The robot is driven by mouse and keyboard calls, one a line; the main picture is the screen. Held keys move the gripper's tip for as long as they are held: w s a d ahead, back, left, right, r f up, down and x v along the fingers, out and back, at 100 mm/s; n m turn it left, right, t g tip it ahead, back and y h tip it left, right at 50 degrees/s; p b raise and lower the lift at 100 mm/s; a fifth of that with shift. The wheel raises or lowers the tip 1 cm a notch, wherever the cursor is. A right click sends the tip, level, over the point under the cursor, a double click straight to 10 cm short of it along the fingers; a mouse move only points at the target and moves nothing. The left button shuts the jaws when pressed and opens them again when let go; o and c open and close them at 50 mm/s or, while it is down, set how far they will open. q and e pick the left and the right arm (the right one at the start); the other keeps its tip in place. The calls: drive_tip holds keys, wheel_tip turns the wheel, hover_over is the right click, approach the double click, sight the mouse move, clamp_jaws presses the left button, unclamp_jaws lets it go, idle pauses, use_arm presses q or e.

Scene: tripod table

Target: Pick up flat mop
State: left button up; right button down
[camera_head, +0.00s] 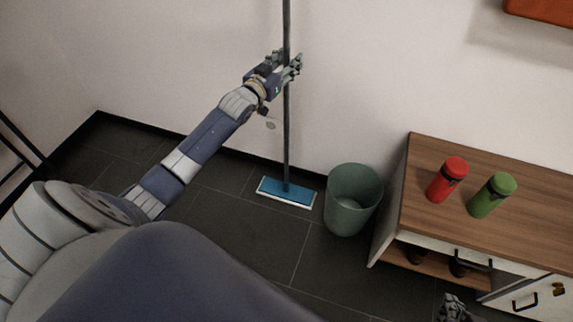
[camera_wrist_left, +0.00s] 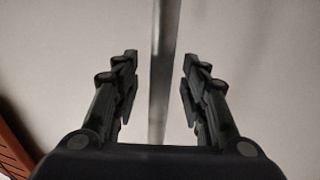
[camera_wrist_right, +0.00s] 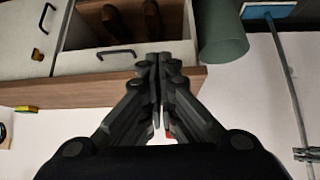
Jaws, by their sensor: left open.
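The flat mop (camera_head: 286,140) stands upright near the wall, with a thin grey pole and a flat blue head resting on the floor. My left gripper (camera_head: 290,62) is at the upper pole. In the left wrist view the pole (camera_wrist_left: 162,80) runs between the spread fingers of the left gripper (camera_wrist_left: 160,68), with gaps on both sides. The right wrist view shows the blue mop head (camera_wrist_right: 270,10) at its top right. My right gripper (camera_wrist_right: 160,62) is shut and empty, away from the mop; part of it shows at the head view's bottom edge (camera_head: 455,308).
A green bin (camera_head: 352,205) stands on the floor just right of the mop head. The wall is close behind the pole.

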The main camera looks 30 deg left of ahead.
use_arm(q)
drive_tip(key=shift+c, duration=0.5)
clamp_jaws()
drive_tip(key=shift+r, duration=0.15)
